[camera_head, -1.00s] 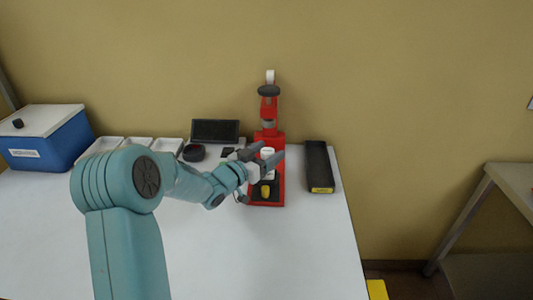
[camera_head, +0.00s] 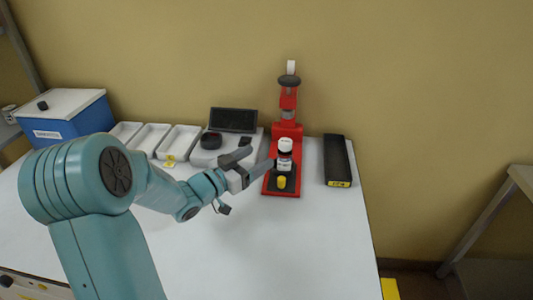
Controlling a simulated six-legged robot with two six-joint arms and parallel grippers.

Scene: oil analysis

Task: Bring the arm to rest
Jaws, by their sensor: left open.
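My left arm comes in from the lower left over the white table (camera_head: 240,250). Its gripper (camera_head: 260,163) is open, with its dark fingers apart and nothing seen between them. It is just left of the red press-like stand (camera_head: 286,131). A white bottle with a dark band (camera_head: 285,153) stands upright on the stand's base. A small yellow piece (camera_head: 281,182) is in front of the bottle. One fingertip overlaps the stand's base in the picture; I cannot tell whether it touches. My right gripper is not in view.
A grey device with a dark screen (camera_head: 233,120) stands behind the gripper. White trays (camera_head: 180,142) and a blue box with a white lid (camera_head: 68,118) are at the left. A black tray (camera_head: 338,160) lies right of the stand. The table's front middle is clear.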

